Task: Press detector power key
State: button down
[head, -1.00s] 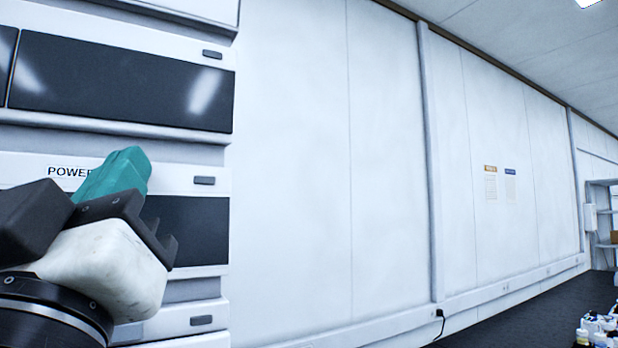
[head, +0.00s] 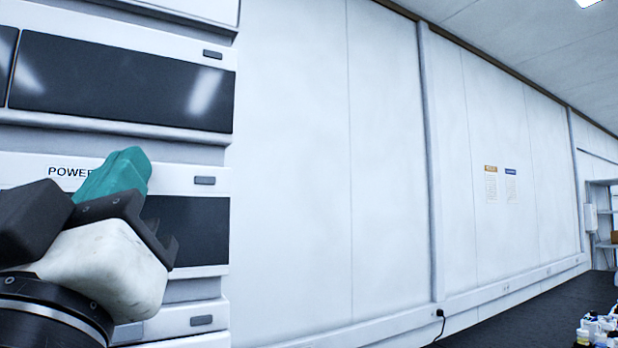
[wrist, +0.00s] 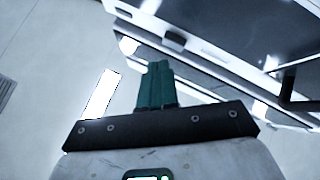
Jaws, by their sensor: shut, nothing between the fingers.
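My gripper (head: 122,170) has teal fingers, which are closed together and empty. In the head view it is in front of the stack module labelled POWER (head: 62,172) and covers the end of that label. A power key by the label cannot be made out; the gripper may hide it. A small grey key-like piece (head: 204,181) shows on the same white panel, to the right of the fingertips. In the wrist view the fingers (wrist: 157,70) point toward the white edge of the stack. I cannot tell whether the fingertips touch the panel.
Another module with a dark glossy front (head: 120,82) sits above, with its own small grey piece (head: 212,54). A module with a similar piece (head: 201,320) is below. Shelves (head: 602,222) stand far right.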

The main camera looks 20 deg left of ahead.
dwell(0.3)
jog(key=shift+w+a+b, duration=0.25)
jog(key=shift+a+b, duration=0.05)
jog(key=shift+b, duration=0.05)
jog(key=shift+w+a+b, duration=0.35)
jog(key=shift+a+b, duration=0.05)
dwell(0.9)
jog(key=shift+s+d, duration=0.65)
jog(key=shift+d, duration=0.1)
jog(key=shift+p, duration=0.3)
jog(key=shift+s+d+p, duration=0.7)
jog(key=shift+s+d, duration=1.25)
jog(key=shift+d, duration=0.3)
